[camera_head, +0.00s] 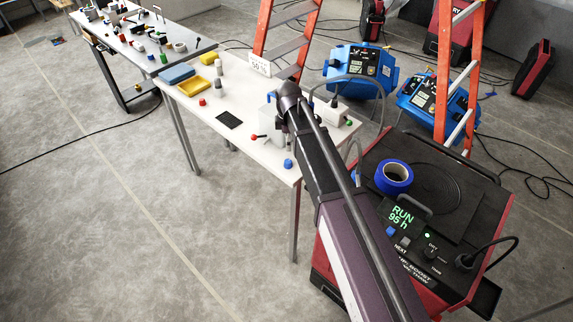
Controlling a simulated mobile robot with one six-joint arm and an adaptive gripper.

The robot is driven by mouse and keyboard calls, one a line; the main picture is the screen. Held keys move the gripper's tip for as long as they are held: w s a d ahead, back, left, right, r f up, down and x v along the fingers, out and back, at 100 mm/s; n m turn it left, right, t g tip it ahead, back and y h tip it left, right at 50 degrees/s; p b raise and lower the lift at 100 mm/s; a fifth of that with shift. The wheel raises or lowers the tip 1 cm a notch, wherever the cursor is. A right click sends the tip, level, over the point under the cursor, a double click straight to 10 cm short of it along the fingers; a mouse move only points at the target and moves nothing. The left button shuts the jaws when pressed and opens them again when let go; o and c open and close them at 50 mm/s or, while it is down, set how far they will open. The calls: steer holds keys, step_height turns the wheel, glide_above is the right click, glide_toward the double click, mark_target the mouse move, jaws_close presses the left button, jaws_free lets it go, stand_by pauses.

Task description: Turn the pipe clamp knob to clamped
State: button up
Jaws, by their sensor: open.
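A small red knob (254,137) with a short lever shows on the white table (215,117), beside a pale block (271,120) partly hidden by my arm. I cannot tell whether this is the pipe clamp knob or which way it is set. A blue part (271,97) shows just left of the end of my arm. My arm reaches from the lower right over the table's right part. My gripper's fingers cannot be made out; the end of my arm hides that area.
Sponges, a yellow tray (203,84) and a black pad (229,119) lie on the table. A blue cap (288,163) sits near its front edge. A red-black machine (430,255) with blue tape (394,177) stands right. An orange ladder (443,80) stands behind. The left floor is mostly clear.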

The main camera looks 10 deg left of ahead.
mark_target(288, 161)
steer(key=shift+f+b, duration=4.9)
steer(key=shift+f, duration=0.3)
steer(key=c, duration=1)
jaws_close()
